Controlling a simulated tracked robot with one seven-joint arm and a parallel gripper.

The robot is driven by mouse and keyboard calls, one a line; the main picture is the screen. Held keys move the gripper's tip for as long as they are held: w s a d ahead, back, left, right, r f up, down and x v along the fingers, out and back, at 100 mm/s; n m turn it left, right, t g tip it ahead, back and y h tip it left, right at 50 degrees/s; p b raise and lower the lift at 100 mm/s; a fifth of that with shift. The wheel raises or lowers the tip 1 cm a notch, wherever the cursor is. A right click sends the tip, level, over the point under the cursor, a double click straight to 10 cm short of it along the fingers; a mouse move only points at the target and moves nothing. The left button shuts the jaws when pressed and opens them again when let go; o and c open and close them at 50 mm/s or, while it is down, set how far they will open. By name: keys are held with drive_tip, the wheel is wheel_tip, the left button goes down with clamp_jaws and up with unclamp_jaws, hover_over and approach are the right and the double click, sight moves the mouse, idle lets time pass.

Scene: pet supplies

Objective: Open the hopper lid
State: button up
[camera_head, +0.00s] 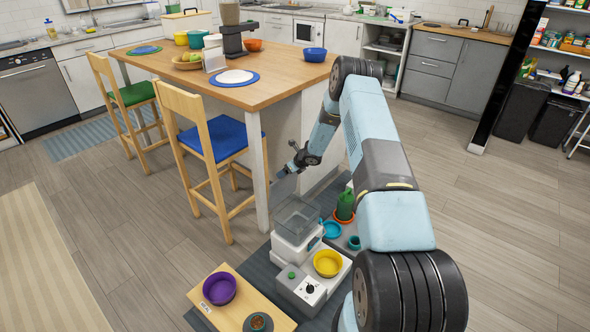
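A white pet feeder with a clear, box-shaped hopper (297,217) on top stands on the dark grey mat below the table's near end. The hopper's top looks open or see-through; I cannot tell which. A pale, translucent panel (284,188) stands up at the hopper's far left edge and may be its lid tilted up. My gripper (281,172) is just above the hopper's far side, close to this panel. Its fingers are small and blend with the panel, so I cannot tell whether they touch it or are open or shut.
A yellow bowl (327,263) sits at the feeder's front. A grey box with a knob (309,290) is beside it. A wooden stand (262,301) holds a purple bowl (219,288). The table leg (257,172) rises close behind.

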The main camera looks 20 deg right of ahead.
drive_tip(key=shift+s, duration=0.15)
drive_tip(key=v, duration=1.3)
drive_tip(key=shift+d+r, duration=0.15)
drive_tip(key=shift+d, duration=0.05)
drive_tip(key=shift+s, duration=0.1)
